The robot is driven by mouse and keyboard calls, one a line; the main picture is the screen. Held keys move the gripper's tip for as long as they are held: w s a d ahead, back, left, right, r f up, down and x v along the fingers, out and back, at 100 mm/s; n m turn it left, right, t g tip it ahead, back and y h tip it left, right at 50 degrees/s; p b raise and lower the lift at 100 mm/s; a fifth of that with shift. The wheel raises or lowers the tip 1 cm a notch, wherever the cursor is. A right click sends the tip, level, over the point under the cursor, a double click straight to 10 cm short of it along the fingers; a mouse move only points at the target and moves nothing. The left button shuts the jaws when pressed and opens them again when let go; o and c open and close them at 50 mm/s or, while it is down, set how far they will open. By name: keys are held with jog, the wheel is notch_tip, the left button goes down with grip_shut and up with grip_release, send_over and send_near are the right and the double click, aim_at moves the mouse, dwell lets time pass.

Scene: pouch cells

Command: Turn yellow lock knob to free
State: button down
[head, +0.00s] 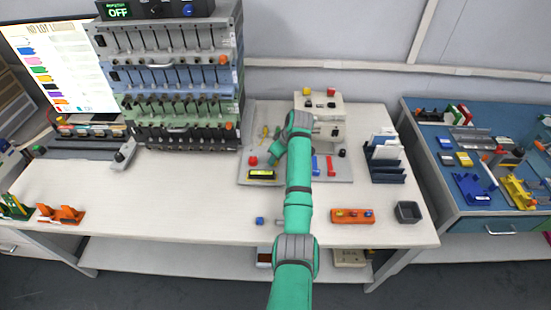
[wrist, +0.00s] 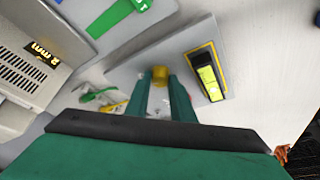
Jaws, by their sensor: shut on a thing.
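The yellow lock knob (wrist: 159,72) shows in the wrist view between the tips of my two green fingers. My gripper (wrist: 161,84) is shut on it, and the fingers cover its sides. In the head view my gripper (head: 277,158) is low over the grey fixture plate (head: 246,181), left of my forearm. I cannot make out the knob in the head view. How far the knob is turned cannot be told.
A beige machine (wrist: 35,60) is at the left. In the head view a red knob (head: 253,160) is left of my gripper, and a cell rack (head: 170,75) stands further left.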

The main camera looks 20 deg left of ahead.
jog(key=shift+n, duration=0.4)
jog(key=c, duration=1.5)
grip_release()
jog(key=shift+c, duration=0.2)
jog(key=shift+r, duration=0.1)
jog(key=v, duration=1)
jog(key=shift+r, duration=0.3)
jog(key=shift+w+f, duration=0.1)
